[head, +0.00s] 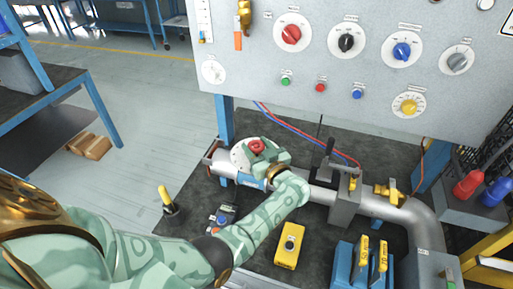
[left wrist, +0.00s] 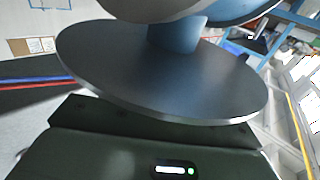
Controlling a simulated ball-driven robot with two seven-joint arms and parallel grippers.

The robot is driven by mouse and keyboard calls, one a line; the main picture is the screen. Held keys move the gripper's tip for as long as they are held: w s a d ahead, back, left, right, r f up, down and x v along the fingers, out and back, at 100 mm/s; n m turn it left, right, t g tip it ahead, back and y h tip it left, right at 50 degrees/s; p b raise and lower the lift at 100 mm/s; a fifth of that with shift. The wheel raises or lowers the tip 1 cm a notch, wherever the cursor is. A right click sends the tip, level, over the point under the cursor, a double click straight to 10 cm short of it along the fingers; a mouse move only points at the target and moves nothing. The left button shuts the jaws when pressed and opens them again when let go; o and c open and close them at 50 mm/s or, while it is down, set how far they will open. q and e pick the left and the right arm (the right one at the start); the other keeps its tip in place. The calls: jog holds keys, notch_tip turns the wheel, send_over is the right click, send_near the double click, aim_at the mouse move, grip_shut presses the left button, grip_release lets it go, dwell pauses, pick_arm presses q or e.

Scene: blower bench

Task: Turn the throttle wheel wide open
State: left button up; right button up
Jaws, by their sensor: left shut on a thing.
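A red wheel (head: 257,146) sits in front of a round white plate (head: 239,156) near the left end of the grey pipe on the bench. I take it for the throttle wheel. My left gripper (head: 261,155), pale green, is at this wheel and shut on it; the fingers and wrist hide part of it. I cannot read how far the wheel is turned. In the left wrist view a large dark grey disc (left wrist: 160,75) on a blue-grey stem fills the middle, close above the dark gripper body. The fingertips are hidden there. My right gripper is not in view.
A panel (head: 330,75) with several coloured knobs stands behind the bench. A yellow button box (head: 290,246) and a yellow-topped lever (head: 167,199) stand in front.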

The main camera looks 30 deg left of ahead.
pick_arm(q)
jog(key=shift+n+g+y+b, duration=0.35)
jog(key=shift+n+g, duration=0.25)
jog(key=shift+g, duration=0.2)
jog(key=o, duration=1)
jog(key=shift+w, duration=0.1)
